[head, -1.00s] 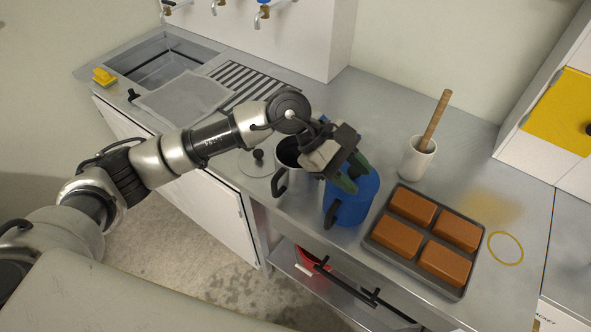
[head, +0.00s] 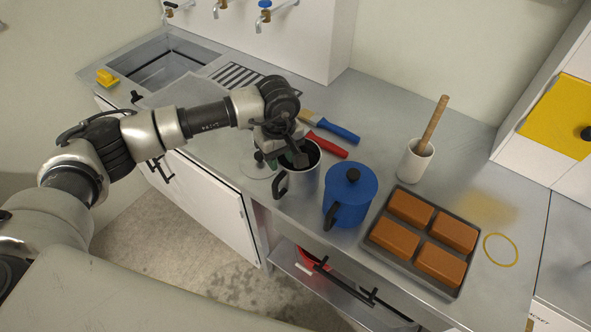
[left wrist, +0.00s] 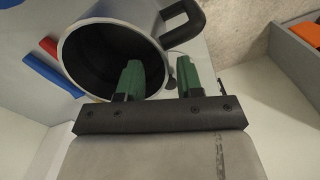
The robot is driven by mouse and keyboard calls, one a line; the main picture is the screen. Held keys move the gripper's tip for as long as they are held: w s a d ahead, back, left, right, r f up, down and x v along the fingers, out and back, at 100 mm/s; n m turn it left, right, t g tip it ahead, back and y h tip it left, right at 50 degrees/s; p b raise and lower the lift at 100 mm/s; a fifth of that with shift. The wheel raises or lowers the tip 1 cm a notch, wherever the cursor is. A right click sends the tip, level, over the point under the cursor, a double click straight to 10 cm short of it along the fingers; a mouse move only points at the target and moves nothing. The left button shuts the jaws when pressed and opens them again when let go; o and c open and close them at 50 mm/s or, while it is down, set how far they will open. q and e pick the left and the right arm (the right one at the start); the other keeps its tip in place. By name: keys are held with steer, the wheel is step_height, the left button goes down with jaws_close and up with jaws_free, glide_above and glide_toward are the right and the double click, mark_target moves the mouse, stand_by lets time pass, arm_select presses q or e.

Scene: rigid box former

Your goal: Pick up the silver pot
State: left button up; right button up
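The silver pot (head: 308,183) stands upright on the steel counter, open at the top, with a black side handle facing the front left. Its dark inside and rim (left wrist: 88,22) fill the upper left of the left wrist view, with the handle (left wrist: 190,22) at the top. My left gripper (head: 287,160) is over the pot's left rim. In the left wrist view its green fingers (left wrist: 158,72) are apart, one over the pot's opening and one beyond the rim. Nothing is held between them. Whether they touch the wall cannot be told. My right gripper is not in view.
A blue lidded pot (head: 350,195) stands close on the right. Behind lie a red-handled tool (head: 328,146) and a blue-handled one (head: 338,131). A tray of brown loaves (head: 368,240) and a white mortar (head: 415,162) are farther right. A flat lid (head: 252,168) lies left.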

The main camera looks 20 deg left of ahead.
mark_target(280, 168)
arm_select(q)
steer(key=shift+s+a+f+p, duration=0.1)
steer(key=shift+f+p, duration=0.5)
steer(key=shift+f, duration=1.35)
jaws_close()
